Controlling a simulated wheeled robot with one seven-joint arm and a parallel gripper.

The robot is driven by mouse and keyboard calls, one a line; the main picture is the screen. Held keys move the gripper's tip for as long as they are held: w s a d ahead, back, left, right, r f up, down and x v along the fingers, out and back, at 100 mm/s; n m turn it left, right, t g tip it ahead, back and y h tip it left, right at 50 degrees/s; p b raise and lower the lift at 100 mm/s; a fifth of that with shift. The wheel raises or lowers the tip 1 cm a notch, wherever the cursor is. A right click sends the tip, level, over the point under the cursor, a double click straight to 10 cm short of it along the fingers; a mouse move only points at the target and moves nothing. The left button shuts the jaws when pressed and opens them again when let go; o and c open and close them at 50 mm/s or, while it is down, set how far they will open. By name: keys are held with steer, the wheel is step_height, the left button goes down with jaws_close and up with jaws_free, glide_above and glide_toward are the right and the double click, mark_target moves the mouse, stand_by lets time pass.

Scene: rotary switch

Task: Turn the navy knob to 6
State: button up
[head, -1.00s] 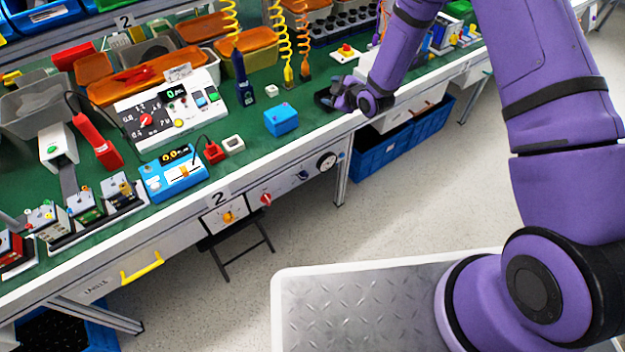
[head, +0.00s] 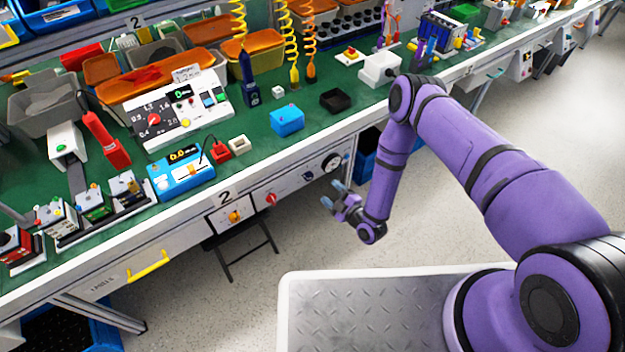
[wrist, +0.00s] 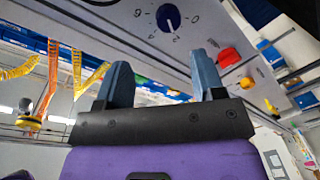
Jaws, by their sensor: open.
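The navy knob (wrist: 168,17) shows at the top of the wrist view, on a light panel with numbers around it. A pale mark is on the knob, but I cannot tell exactly which number it meets. In the head view the navy knob (head: 307,175) is small on the bench's front panel, between a red knob and a black dial. My gripper (head: 333,195) is in front of the panel, below and right of the navy knob in the picture. Its two blue-grey fingers are apart and empty in the wrist view (wrist: 162,72), clear of the knob.
On the panel sit a red knob (head: 271,198), an orange knob (head: 234,216) and a black dial (head: 331,162). The bench front edge (head: 258,170) runs above them. A black stool (head: 240,250) stands below. The floor in front is open.

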mark_target(310, 178)
steer(key=x, duration=0.6)
steer(key=f+x, duration=0.1)
steer(key=x, duration=0.2)
steer(key=shift+a, duration=0.5)
steer(key=c, duration=0.9)
